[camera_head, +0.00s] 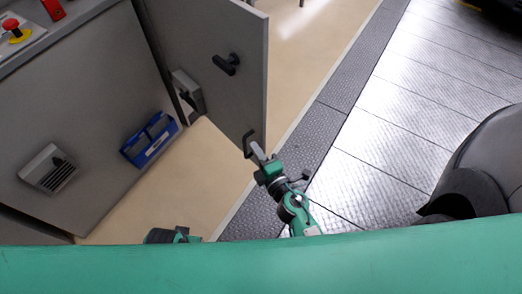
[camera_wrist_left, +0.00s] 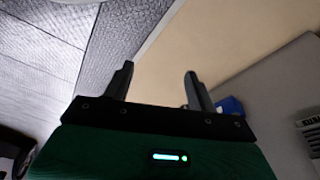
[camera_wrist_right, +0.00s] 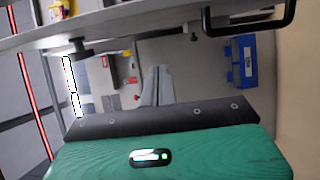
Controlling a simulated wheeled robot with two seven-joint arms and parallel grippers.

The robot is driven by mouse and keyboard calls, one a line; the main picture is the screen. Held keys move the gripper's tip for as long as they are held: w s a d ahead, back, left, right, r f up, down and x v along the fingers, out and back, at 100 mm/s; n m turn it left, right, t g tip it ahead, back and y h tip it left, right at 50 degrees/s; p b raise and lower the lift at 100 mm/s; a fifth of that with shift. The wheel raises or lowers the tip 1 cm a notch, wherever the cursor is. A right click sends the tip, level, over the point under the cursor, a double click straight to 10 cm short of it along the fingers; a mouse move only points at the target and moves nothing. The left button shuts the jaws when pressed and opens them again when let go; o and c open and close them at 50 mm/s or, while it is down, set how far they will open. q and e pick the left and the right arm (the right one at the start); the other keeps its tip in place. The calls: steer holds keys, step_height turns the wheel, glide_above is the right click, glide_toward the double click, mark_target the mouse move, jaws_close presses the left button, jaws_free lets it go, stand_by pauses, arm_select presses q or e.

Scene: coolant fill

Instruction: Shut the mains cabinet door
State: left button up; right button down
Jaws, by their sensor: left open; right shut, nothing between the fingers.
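The grey mains cabinet door (camera_head: 205,50) stands swung open from the cabinet in the head view. A black knob handle (camera_head: 227,64) is on its visible face, and a black U-shaped handle (camera_head: 247,145) is at its lower corner. My right gripper (camera_head: 257,151) is shut and empty, close beside the U-shaped handle; I cannot tell whether they touch. In the right wrist view the door (camera_wrist_right: 140,22) crosses the top with the U-shaped handle (camera_wrist_right: 268,27) under it. My left gripper (camera_wrist_left: 157,82) is open and empty over the floor.
The grey cabinet front (camera_head: 75,110) fills the left, with a blue bin (camera_head: 150,139), a vent box (camera_head: 48,169) and a red emergency button (camera_head: 14,27). Beige floor (camera_head: 150,205) lies clear beside it. Metal floor plates (camera_head: 400,110) and a dark rounded object (camera_head: 485,165) are at right.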

mark_target(256, 126)
steer(key=shift+w, duration=4.55)
